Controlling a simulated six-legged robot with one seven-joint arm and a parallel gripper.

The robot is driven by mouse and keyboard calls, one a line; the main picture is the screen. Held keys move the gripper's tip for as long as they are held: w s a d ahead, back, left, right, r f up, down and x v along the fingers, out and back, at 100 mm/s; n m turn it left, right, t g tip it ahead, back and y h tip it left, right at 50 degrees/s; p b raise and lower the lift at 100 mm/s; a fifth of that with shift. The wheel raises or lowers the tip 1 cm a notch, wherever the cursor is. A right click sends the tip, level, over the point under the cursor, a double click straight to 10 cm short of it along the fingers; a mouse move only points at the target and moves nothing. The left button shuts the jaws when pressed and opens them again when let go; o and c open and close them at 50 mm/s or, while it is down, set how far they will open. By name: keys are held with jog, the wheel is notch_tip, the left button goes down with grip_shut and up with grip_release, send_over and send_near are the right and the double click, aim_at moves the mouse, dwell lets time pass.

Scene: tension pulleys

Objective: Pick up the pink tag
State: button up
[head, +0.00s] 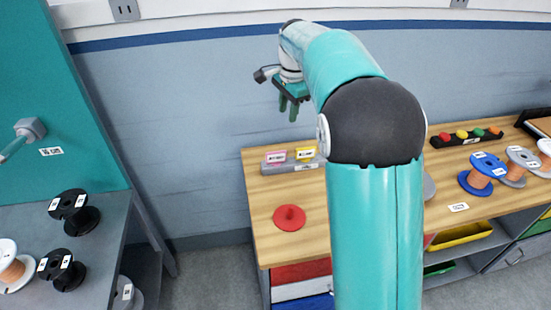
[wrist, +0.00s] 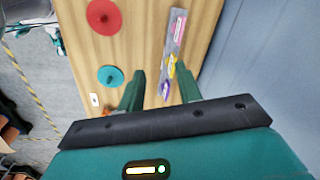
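The pink tag (head: 276,156) stands at the left end of a grey holder (head: 292,167) on the wooden bench, left of a yellow tag (head: 305,154). In the wrist view the pink tag (wrist: 178,25) is at the far end of the holder, beyond the fingers.
A red disc (head: 289,218) lies on the bench in front of the holder; a teal disc (wrist: 110,76) lies near it. The blue-grey wall (head: 190,130) is close behind. Spools (head: 482,174) stand at the right. My arm hides the bench's middle in the head view.

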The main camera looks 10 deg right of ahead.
jog(key=w+a+f+m+g, duration=0.15)
jog(key=w+f+m, duration=0.25)
jog(key=w+f, duration=0.6)
send_over(276, 162)
jog(key=f, duration=0.9)
jog(key=shift+w+d+f, duration=0.25)
jog(key=shift+w, duration=0.05)
jog(key=shift+a+f, duration=0.2)
jog(key=shift+f, duration=2.4)
grip_shut()
